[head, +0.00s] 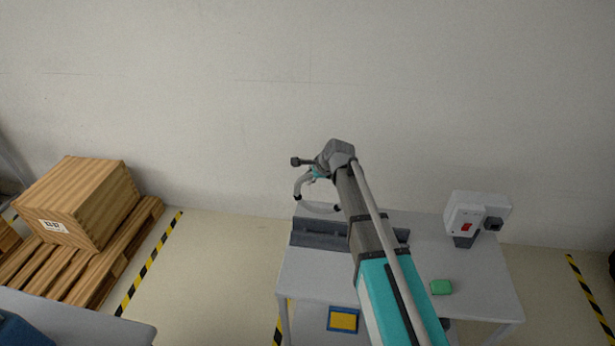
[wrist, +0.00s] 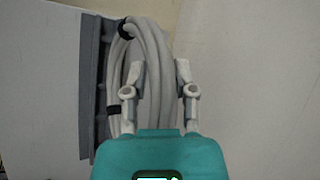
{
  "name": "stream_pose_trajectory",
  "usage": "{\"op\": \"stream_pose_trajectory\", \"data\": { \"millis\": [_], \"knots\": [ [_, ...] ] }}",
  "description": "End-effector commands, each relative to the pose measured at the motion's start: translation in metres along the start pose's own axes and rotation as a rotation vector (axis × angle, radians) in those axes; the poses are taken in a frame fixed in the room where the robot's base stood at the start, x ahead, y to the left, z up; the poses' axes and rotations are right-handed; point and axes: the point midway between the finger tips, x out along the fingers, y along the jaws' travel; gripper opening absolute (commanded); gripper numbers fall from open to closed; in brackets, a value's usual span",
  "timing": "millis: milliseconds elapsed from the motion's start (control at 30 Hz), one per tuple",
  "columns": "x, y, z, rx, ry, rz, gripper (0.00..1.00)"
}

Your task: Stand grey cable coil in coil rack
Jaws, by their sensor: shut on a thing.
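The grey cable coil (wrist: 152,38) is a thick loop of pale cable with black ties. My gripper (wrist: 160,75) is shut on it, one finger on each side of the strands. In the head view part of the coil (head: 320,208) shows as an arc below my gripper (head: 311,177), at the rack's back edge. The coil rack (head: 320,236) is a long dark grey holder on the table, partly hidden by my arm. In the wrist view the rack (wrist: 92,85) runs along the coil's left side. I cannot tell whether the coil touches it.
The rack stands on a light grey table (head: 470,280) near the wall. A white-grey device with a red switch (head: 466,226) and a green block (head: 441,287) are on its right part. A blue-and-yellow item (head: 343,319) is at the front. A wooden crate (head: 75,205) sits left.

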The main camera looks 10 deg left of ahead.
Motion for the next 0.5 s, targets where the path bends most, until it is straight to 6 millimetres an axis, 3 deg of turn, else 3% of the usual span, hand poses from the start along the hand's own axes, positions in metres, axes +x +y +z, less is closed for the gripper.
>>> {"op": "stream_pose_trajectory", "data": {
  "millis": [500],
  "knots": [
    [0.019,0.012,-0.007,-0.001,-0.001,0.0,0.0]
  ]
}}
